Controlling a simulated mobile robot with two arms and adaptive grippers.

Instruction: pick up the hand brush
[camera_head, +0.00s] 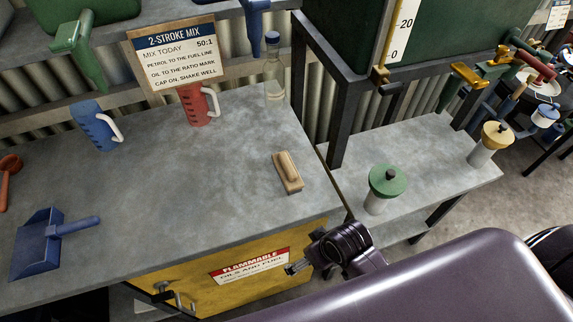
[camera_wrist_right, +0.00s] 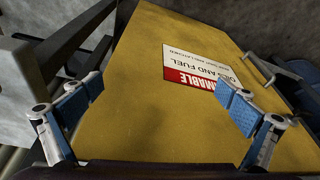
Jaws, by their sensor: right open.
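The hand brush (camera_head: 287,172) has a light wooden body and lies on the grey bench top (camera_head: 225,180) near its right edge in the head view. My right gripper (camera_head: 292,268) is in front of the bench, below its top edge and lower than the brush. In the right wrist view my right gripper (camera_wrist_right: 160,105) is open with its blue-padded fingers wide apart and nothing between them. Beyond them is the yellow cabinet front (camera_wrist_right: 150,60). The brush does not show in the wrist view. My left gripper is not in view.
A blue dustpan (camera_head: 40,248) lies at the bench's left. A blue jug (camera_head: 92,125), a red jug (camera_head: 194,105) and a glass bottle (camera_head: 273,80) stand toward the back. A lower side bench holds a green-topped container (camera_head: 386,182). Bench space around the brush is clear.

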